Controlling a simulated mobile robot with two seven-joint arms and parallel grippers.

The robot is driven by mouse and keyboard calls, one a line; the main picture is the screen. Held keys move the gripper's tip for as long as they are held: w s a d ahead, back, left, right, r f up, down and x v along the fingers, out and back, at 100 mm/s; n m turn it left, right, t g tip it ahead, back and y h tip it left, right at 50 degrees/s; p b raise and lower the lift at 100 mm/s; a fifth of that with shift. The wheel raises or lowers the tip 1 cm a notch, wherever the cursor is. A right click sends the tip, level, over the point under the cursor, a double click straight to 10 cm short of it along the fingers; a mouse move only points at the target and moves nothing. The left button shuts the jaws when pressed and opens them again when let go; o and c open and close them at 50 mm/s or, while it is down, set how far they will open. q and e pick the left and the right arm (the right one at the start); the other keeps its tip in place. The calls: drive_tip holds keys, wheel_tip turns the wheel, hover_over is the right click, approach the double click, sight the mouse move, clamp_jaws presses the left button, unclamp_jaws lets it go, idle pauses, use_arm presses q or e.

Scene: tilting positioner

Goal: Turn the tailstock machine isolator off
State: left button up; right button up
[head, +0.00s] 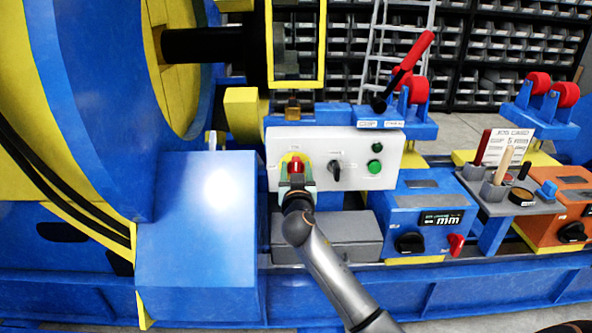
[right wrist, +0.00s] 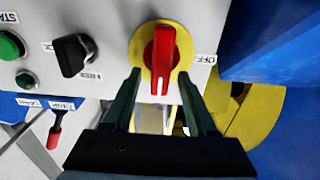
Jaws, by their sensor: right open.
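The isolator is a red rotary handle (right wrist: 162,60) on a round yellow plate (right wrist: 140,45), mounted on a pale grey control panel (head: 310,146). In the right wrist view the handle stands lengthwise in the picture, and an OFF label (right wrist: 205,59) is to its right. In the head view the red handle (head: 296,166) shows just above my right gripper (head: 297,184). In the right wrist view my right gripper (right wrist: 160,85) is open, its fingers on either side of the handle's lower end. I cannot tell whether they touch it. My left gripper is not in view.
On the panel are a black selector knob (head: 335,167) and green buttons (head: 375,167). A large blue and yellow wheel (head: 90,100) and a blue housing (head: 200,225) stand to the left. A blue box (head: 415,215) with a black knob and a tool tray (head: 505,195) are to the right.

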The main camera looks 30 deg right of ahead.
clamp_jaws()
idle(0.3)
